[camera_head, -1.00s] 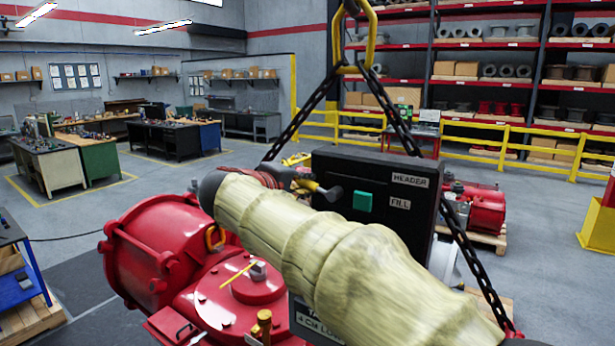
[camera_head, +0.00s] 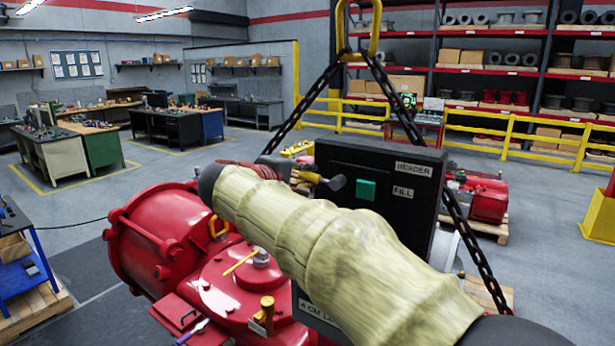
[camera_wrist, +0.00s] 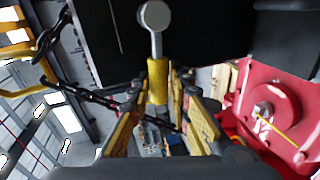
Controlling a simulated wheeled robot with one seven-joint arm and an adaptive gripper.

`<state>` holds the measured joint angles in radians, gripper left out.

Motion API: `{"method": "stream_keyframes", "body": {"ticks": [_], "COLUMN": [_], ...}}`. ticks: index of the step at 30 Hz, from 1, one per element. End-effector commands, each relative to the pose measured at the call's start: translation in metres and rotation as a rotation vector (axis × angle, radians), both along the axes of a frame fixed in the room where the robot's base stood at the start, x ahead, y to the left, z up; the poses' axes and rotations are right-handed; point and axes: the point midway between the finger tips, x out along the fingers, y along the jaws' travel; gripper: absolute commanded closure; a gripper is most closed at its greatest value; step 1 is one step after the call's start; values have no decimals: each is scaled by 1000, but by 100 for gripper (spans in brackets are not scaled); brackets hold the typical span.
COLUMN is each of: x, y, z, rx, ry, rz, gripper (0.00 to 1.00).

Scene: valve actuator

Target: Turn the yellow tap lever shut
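The yellow tap lever (camera_wrist: 158,82) has a yellow sleeve and a grey stem with a round grey end; in the wrist view it points down between my fingers. In the head view its grey end (camera_head: 337,184) stands in front of a black panel (camera_head: 410,205) with a green square and labels HEADER and FILL. My gripper (camera_wrist: 158,98) is open, its two fingers on either side of the yellow sleeve with only narrow gaps; firm contact cannot be made out. In the head view my pale-sleeved arm hides part of the panel and most of the gripper.
Black chains (camera_head: 405,110) hang from a yellow ring (camera_head: 360,35) close beside the panel. A red actuator housing (camera_head: 160,240) with a bolted cover stands left of and below my arm. A blue cart (camera_head: 30,275) is at far left.

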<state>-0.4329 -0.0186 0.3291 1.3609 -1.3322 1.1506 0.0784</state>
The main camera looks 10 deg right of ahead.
Motion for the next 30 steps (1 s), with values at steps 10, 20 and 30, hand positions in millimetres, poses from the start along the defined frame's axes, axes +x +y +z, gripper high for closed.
{"method": "stream_keyframes", "body": {"ticks": [10, 20, 30], "x": [0, -11, -60], "y": [0, 11, 55], "z": [1, 5, 22], "rx": [0, 0, 1], "ry": [-1, -2, -2], "rz": [0, 2, 4], "gripper": [67, 67, 67]}}
